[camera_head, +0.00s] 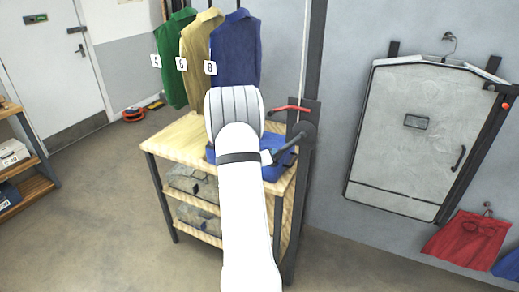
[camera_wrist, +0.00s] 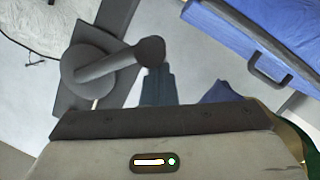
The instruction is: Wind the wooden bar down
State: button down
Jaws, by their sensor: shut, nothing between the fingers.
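The wooden bar is not in view; the garments hang from above the top edge of the head view. A dark winch crank is mounted on the post beside the table, with its hub (camera_head: 304,132) and arm in the head view. In the wrist view the crank's round hub (camera_wrist: 86,76) is at left, and its arm runs up right to a knob (camera_wrist: 151,50). My gripper (camera_wrist: 157,72) is shut and empty, its fingertips just below the knob; I cannot tell if they touch. My white arm hides the gripper in the head view.
A red lever (camera_head: 291,109) sits on the post above the crank. A wooden table (camera_head: 170,142) holds a blue case (camera_wrist: 262,35) close to the crank. Green, tan and blue garments (camera_head: 237,50) hang behind. A grey garment bag (camera_head: 410,130) hangs right.

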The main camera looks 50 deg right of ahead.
jog(key=f+n, duration=0.1)
jog(key=s+f+n, duration=0.1)
jog(key=f+n+b, duration=0.1)
jog(key=shift+s+a+f+n+g+h, duration=0.2)
jog(key=shift+a+f+n+g+h, duration=0.1)
jog(key=shift+f+h, duration=0.1)
jog(key=shift+s+d+f+n, duration=0.15)
jog(key=shift+s+n, duration=0.1)
jog(key=shift+n, duration=0.25)
jog(key=shift+s+a+f+n, duration=0.1)
jog(key=shift+s+f+n, duration=0.1)
jog(key=shift+n, duration=0.3)
jog(key=shift+s+d+f+g+b, duration=0.15)
jog(key=shift+s+d+b, duration=0.1)
jog(key=shift+s, duration=0.2)
jog(key=shift+s+d+f+g+b, duration=0.15)
jog(key=shift+s+b, duration=0.05)
jog(key=shift+s, duration=0.25)
jog(key=shift+s, duration=0.1)
jog(key=shift+f, duration=0.1)
jog(key=w+a+b, duration=0.2)
jog(key=w+a, duration=0.2)
jog(key=a, duration=0.7)
jog(key=shift+b, duration=0.4)
